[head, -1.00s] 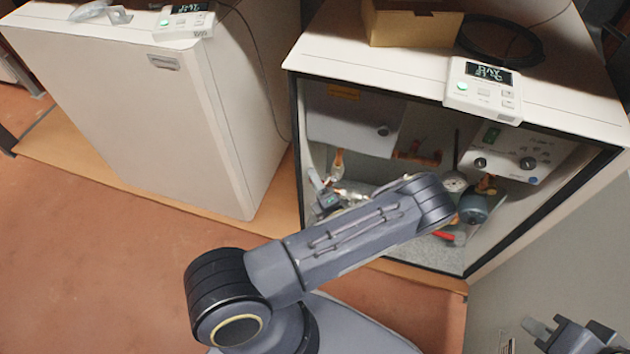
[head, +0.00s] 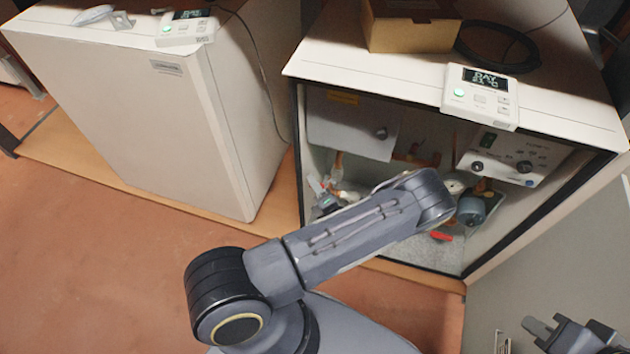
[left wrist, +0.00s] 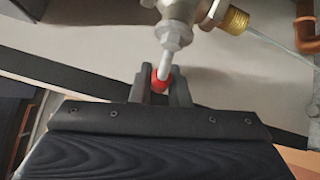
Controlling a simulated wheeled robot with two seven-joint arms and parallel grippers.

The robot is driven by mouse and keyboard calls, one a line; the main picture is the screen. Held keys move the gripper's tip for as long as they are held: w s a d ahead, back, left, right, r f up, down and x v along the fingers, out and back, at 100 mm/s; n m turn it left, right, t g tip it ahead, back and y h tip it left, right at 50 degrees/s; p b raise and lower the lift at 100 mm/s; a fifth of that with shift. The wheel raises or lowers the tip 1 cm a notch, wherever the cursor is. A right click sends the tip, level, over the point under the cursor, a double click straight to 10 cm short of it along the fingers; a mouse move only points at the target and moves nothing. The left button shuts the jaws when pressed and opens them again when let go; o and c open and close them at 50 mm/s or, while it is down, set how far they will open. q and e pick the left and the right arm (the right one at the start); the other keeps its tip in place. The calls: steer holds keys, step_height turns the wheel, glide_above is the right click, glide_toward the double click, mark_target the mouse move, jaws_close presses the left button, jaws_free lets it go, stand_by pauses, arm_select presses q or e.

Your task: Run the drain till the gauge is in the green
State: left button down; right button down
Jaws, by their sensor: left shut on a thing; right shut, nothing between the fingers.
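The gauge (head: 455,187) is a small round dial inside the open right cabinet. My left arm partly covers it, and its needle and green band cannot be read. In the left wrist view, my left gripper (left wrist: 160,82) is shut on a red-tipped valve handle (left wrist: 159,77). The handle's grey stem runs up to a metal valve body (left wrist: 188,22) with a brass threaded outlet (left wrist: 234,20). In the head view my own arm hides the left gripper. My right gripper (head: 546,330) is shut and empty at the lower right, outside the cabinet.
The cabinet also holds a grey pump (head: 472,208), a red lever (head: 440,236), copper pipes and a control box (head: 508,158). A thermostat (head: 481,94) and a cardboard box (head: 412,25) are on top. A closed white cabinet (head: 130,110) stands to the left.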

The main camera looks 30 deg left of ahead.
arm_select(q)
steer(key=shift+d+f+n+g+h+p, duration=0.2)
steer(key=shift+f+n+g+h+p, duration=0.25)
steer(key=shift+n+h+p, duration=0.55)
steer(key=shift+w+d+f+n+h+p, duration=0.1)
steer(key=shift+d+f+n+h+p, duration=0.15)
steer(key=shift+f+n+h+p, duration=0.5)
steer(key=c, duration=1.4)
jaws_free()
steer(key=shift+r, duration=0.1)
steer(key=shift+p+v, duration=0.7)
steer(key=shift+v, duration=3.2)
steer(key=shift+r, duration=0.1)
